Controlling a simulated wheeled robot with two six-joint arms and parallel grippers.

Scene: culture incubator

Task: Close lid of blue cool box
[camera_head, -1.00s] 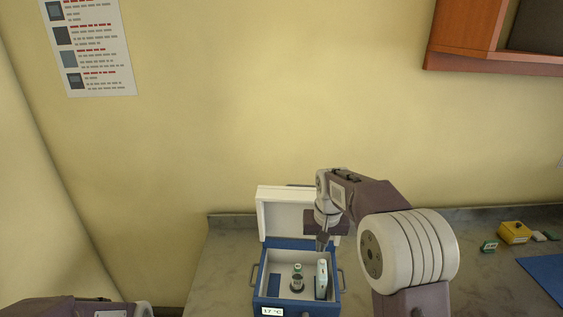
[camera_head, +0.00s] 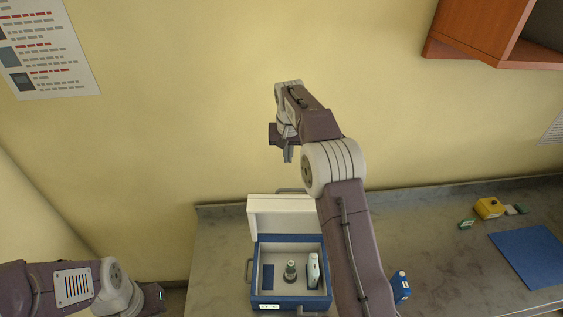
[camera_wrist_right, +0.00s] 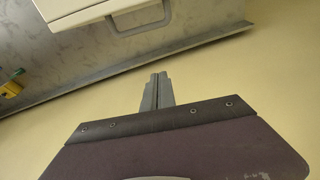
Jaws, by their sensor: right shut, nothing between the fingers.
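The blue cool box (camera_head: 291,304) stands on the counter with its white-lined lid (camera_head: 281,217) raised open at the back. Inside it are a small capped bottle (camera_head: 290,271) and a white upright item (camera_head: 313,269). My right gripper (camera_head: 288,156) is shut and empty, above and behind the raised lid, close to the wall. In the right wrist view the shut fingers (camera_wrist_right: 157,92) point toward the lid (camera_wrist_right: 85,12) and its grey handle (camera_wrist_right: 143,22), apart from them. My left arm shows at lower left in the head view; its fingertips are not clearly visible.
The grey counter (camera_head: 222,235) runs along the wall. A blue bottle (camera_head: 400,287) stands right of the box, beside my right arm. A yellow box (camera_head: 489,208) and a blue mat (camera_head: 532,256) lie farther right. A wooden cabinet (camera_head: 480,30) hangs at upper right.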

